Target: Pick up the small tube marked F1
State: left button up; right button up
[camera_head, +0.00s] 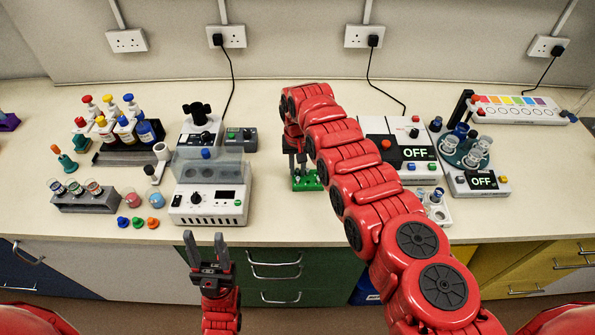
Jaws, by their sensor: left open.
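I cannot read the mark F1 on any tube in the head view. A green rack (308,184) stands at the middle of the bench, partly covered by my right arm. My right gripper (297,165) points down over this rack; its fingers are dark and small, and I cannot tell whether they hold anything. Any small tube there is hidden or too small to make out. My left gripper (205,244) is open and empty in front of the bench edge, over the drawers.
A white device with knob and display (210,205) stands left of the green rack. A grey rack with cups (88,204) and several coloured bottles (125,128) stand further left. Devices reading OFF (415,152) and a round carousel (465,158) stand right. The front strip near the green rack is bare.

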grip_shut()
dwell(0.4)
